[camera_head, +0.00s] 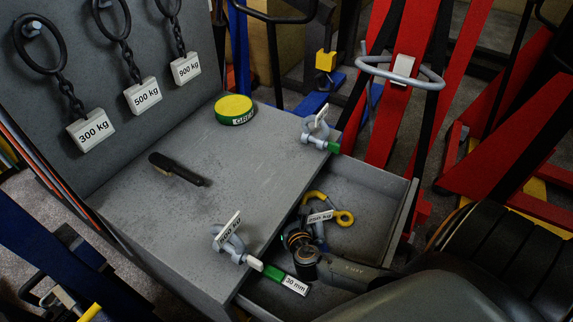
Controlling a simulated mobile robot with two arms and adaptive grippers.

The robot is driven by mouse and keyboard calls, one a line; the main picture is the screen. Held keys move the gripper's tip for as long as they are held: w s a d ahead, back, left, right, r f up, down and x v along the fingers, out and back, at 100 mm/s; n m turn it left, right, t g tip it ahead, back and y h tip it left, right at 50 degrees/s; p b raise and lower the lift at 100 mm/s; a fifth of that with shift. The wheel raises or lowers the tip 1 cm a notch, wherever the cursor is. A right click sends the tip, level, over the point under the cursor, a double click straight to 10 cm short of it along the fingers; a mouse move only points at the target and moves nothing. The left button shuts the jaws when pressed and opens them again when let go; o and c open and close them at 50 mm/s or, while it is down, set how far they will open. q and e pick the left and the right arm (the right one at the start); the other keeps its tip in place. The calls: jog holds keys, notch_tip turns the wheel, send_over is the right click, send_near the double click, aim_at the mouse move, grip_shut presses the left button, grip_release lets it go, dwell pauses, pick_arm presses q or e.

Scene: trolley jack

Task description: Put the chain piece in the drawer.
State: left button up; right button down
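A chain piece with a yellow hook and eye, grey links and a white weight tag (320,216) lies inside the open drawer (375,190) of the grey workbench (150,225). My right arm comes in from the lower right, and my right gripper (297,240) is low at the drawer's near-left part, right beside the grey end of the chain piece. Its fingers are mostly hidden, so I cannot tell whether it touches or grips the piece. My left gripper is not in view.
Two grey shackles with green-ended pins, a near one (230,241) and a far one (315,127), sit at the bench top's drawer-side edge. A green-yellow tin (235,109) and a black-handled tool (178,168) lie on top. Tagged chains (125,45) hang on the back panel. Red stands (400,80) rise behind.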

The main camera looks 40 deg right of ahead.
jog(key=shift+s, duration=0.1)
jog(key=c, duration=1.3)
grip_release()
jog(key=shift+f, duration=0.1)
jog(key=shift+s+a+r, duration=0.1)
jog(key=shift+s+r, duration=0.05)
jog(key=shift+r, duration=0.05)
jog(key=v, duration=1.1)
jog(key=shift+s+a+r, duration=0.1)
jog(key=shift+s, duration=0.2)
